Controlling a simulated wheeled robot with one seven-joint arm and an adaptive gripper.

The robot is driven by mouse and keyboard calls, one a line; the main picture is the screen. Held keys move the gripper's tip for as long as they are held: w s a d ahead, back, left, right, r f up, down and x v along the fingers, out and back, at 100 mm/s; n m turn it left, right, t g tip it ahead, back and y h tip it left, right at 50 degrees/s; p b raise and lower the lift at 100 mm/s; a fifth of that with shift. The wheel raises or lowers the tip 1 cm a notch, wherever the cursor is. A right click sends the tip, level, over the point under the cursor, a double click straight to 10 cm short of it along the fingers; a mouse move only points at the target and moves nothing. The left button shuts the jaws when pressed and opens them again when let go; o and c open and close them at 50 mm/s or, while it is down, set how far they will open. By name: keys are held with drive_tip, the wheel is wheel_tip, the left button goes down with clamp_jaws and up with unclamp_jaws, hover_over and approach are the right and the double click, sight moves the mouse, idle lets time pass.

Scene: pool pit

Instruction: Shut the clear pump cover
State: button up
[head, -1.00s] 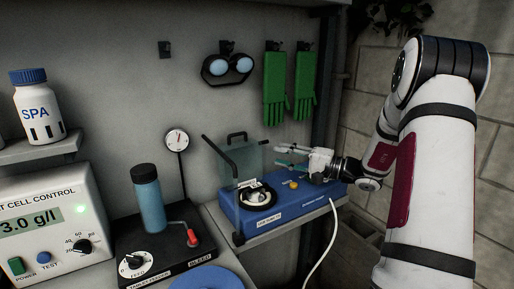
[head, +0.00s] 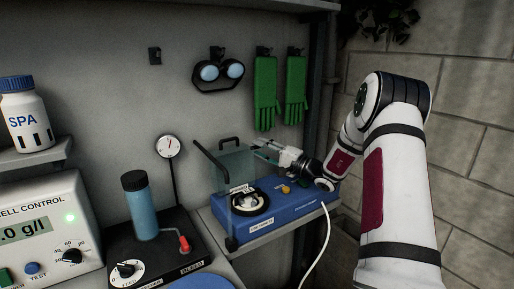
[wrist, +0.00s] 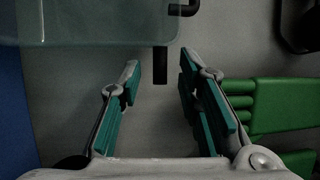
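The clear pump cover (head: 232,168) stands raised over the blue pump (head: 285,210), a see-through panel with black edge bars and a black handle on top. In the wrist view the cover (wrist: 90,22) fills the upper left. A black bar (wrist: 160,65) hangs from its edge, close to the gap between my fingertips. My gripper (head: 260,151) is at the right edge of the cover, above the pump. In the wrist view my gripper (wrist: 160,78) is open, its teal-padded fingers apart with nothing between the pads. Whether a fingertip touches the cover I cannot tell.
Green gloves (head: 266,93) and goggles (head: 217,72) hang on the wall behind. A feeder with a blue bottle (head: 146,208) and a gauge (head: 168,147) stand left of the pump. A white cable (head: 322,245) hangs from the pump's front right.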

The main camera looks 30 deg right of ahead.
drive_tip(key=shift+x, duration=1.1)
drive_tip(key=shift+a, duration=0.1)
clamp_jaws()
drive_tip(key=shift+f, duration=0.1)
drive_tip(key=shift+s+f, duration=0.1)
